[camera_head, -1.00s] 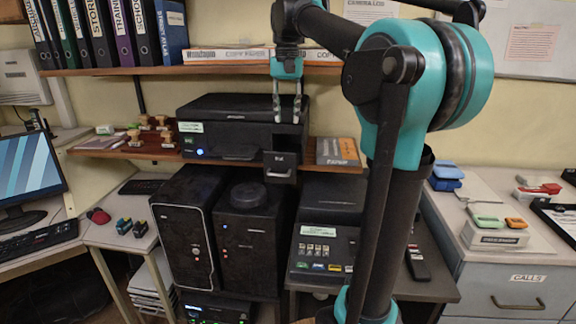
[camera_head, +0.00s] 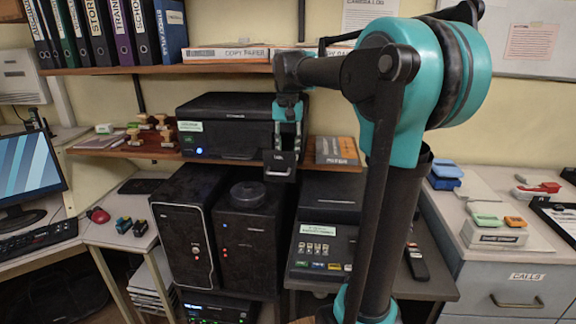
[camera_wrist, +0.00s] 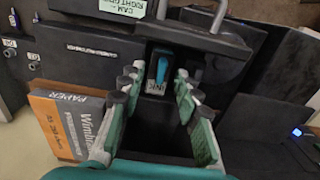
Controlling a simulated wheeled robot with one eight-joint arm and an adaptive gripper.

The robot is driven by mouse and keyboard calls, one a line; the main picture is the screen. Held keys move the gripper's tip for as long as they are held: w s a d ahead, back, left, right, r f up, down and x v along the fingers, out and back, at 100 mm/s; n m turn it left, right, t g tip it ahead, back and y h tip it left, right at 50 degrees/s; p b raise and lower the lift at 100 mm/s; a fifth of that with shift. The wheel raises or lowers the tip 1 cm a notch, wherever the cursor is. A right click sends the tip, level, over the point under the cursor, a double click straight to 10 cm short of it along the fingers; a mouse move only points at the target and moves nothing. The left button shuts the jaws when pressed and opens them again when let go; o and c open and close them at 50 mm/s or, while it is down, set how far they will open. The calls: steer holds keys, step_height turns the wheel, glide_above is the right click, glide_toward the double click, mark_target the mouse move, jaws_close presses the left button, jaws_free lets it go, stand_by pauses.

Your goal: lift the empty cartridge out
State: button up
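An open black printer drawer (camera_head: 280,166) with a pale handle juts from the front of the black printer (camera_head: 225,108) on the shelf. In the wrist view a cartridge (camera_wrist: 158,72) with a teal top and a white INK label stands toward the drawer's front end. The drawer front hides it in the head view. My gripper (camera_head: 288,143) points down over the drawer, its tips low at the opening. In the wrist view my gripper (camera_wrist: 156,80) is open, one finger on either side of the cartridge, with gaps visible. Whether the cartridge is empty cannot be told.
A paper pack (camera_head: 336,151) stands right of the printer, close to the drawer. A shelf with binders (camera_head: 120,35) and copy paper (camera_head: 228,54) lies above and behind my arm. A console with keys (camera_head: 318,258) and black computer towers (camera_head: 250,240) stand below.

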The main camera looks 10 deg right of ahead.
steer(key=shift+f, duration=0.1)
steer(key=shift+c, duration=0.3)
jaws_close()
